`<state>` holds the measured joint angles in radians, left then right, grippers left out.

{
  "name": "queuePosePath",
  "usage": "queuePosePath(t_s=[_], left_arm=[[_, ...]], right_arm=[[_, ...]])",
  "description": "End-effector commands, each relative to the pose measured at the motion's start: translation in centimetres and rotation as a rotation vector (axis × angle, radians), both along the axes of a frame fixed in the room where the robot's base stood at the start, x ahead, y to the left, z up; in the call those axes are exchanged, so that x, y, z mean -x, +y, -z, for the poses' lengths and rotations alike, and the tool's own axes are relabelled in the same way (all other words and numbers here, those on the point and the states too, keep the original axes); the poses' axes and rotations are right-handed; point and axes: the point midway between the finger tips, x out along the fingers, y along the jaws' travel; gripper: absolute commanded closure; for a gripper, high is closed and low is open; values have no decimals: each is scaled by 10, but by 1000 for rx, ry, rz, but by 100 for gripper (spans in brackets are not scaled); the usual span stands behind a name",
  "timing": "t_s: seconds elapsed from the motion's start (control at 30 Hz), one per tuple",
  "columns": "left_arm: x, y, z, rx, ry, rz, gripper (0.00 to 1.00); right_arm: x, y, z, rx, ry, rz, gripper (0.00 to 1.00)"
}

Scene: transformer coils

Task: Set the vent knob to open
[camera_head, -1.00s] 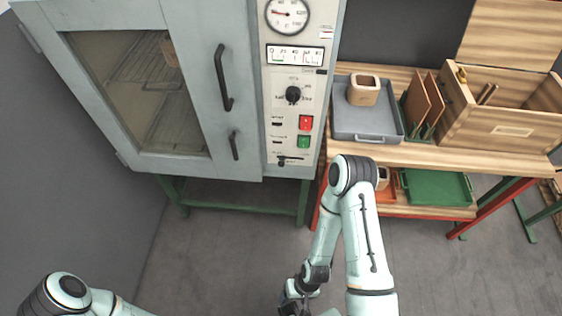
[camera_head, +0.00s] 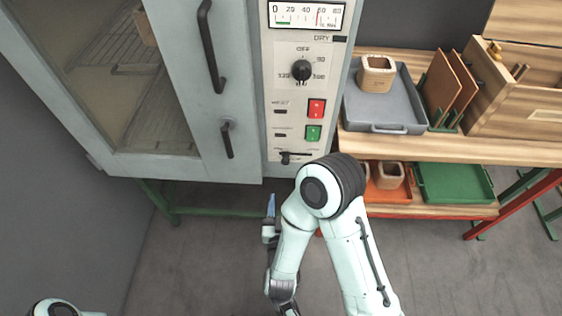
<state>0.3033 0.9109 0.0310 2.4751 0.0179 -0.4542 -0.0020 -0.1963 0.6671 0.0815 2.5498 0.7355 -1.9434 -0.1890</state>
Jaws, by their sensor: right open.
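The oven's control panel (camera_head: 293,110) faces me. A round black knob (camera_head: 301,70) sits in its upper part, with OFF and numbers around it. A small black lever-like knob (camera_head: 287,157) sits at the bottom of the panel, its bar pointing right; its label is too small to read, so I cannot tell for certain that it is the vent knob. My right gripper (camera_head: 271,207) is open and points up, below the panel and apart from it. One blue fingertip shows; the rest is partly hidden behind my forearm. My left gripper is out of view.
The oven door (camera_head: 180,60) is closed, with a long black handle (camera_head: 210,47) and a smaller one (camera_head: 227,140). Red (camera_head: 316,108) and green (camera_head: 313,133) buttons sit above the lower knob. At right, a wooden bench (camera_head: 440,145) holds a grey tray (camera_head: 409,127).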

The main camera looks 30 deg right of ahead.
Motion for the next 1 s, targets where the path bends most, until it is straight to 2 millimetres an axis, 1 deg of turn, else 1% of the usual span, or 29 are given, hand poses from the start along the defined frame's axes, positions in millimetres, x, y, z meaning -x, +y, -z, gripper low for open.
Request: queuePosePath(t_s=[0.03, 0.13, 0.27, 0.37, 0.6, 0.7, 0.83, 1.0], left_arm=[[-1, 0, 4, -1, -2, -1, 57], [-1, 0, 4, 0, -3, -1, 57], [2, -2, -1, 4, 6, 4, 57], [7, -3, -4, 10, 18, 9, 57], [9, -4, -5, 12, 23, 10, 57], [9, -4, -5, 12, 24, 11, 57], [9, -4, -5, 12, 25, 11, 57], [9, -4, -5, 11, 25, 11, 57]], right_arm=[[1, 1, -5, 20, -27, 9, 51], [0, -2, -13, 39, -52, 22, 51], [-11, -10, -15, 40, -56, 28, 51], [-26, -20, -16, 41, -58, 28, 51], [-70, -47, -15, 41, -57, 27, 51], [-86, -56, -14, 40, -57, 26, 51], [-101, -65, -13, 39, -54, 24, 51], [-110, -70, -13, 38, -53, 22, 51]])
